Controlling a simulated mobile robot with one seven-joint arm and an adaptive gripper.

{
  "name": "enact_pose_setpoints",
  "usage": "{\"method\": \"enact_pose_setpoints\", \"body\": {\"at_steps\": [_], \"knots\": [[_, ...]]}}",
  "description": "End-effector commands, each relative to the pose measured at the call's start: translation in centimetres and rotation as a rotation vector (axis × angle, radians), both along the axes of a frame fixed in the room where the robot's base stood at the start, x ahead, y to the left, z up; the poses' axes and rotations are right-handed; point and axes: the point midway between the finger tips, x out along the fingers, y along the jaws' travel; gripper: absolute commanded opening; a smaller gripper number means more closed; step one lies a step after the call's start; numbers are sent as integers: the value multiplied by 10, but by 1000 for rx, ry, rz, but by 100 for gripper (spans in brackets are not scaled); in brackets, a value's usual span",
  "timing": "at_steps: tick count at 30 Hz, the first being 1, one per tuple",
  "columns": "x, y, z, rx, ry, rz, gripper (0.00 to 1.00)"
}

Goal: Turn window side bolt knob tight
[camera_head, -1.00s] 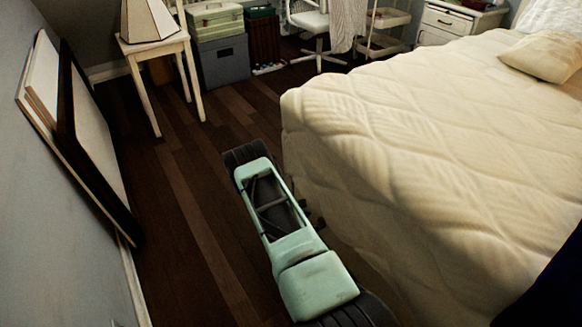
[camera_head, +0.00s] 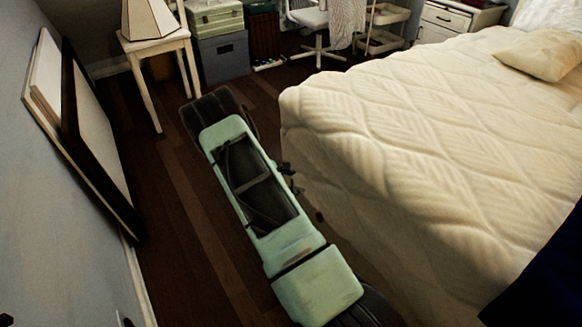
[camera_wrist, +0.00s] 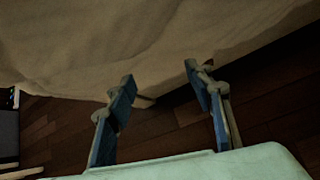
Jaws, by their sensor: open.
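No window, side bolt or knob shows in either view. My gripper (camera_wrist: 162,92) is in the wrist view, its two blue-grey fingers spread wide with nothing between them. It is open and faces the draped side of the bed cover (camera_wrist: 120,40), above the dark wood floor. In the head view my green arm reaches forward beside the bed (camera_head: 420,130). The gripper's fingers are mostly hidden in that view; only small dark parts show near the bed's left side.
Framed panels (camera_head: 95,130) lean on the left wall. A white side table (camera_head: 150,45) with a lamp (camera_head: 148,18) stands at the back left, next to storage boxes (camera_head: 222,58). A white chair (camera_head: 315,20) is behind the bed. A strip of floor (camera_head: 170,220) is clear.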

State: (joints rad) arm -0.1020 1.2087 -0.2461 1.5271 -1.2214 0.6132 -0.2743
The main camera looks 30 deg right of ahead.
Motion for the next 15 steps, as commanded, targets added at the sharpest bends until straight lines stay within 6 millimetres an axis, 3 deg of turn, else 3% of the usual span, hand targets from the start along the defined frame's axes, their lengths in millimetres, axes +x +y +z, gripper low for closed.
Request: {"method": "enact_pose_setpoints", "body": {"at_steps": [6,15], "knots": [[13,8,42,13,-78,-35,48],[20,13,68,27,-131,-62,48]]}}
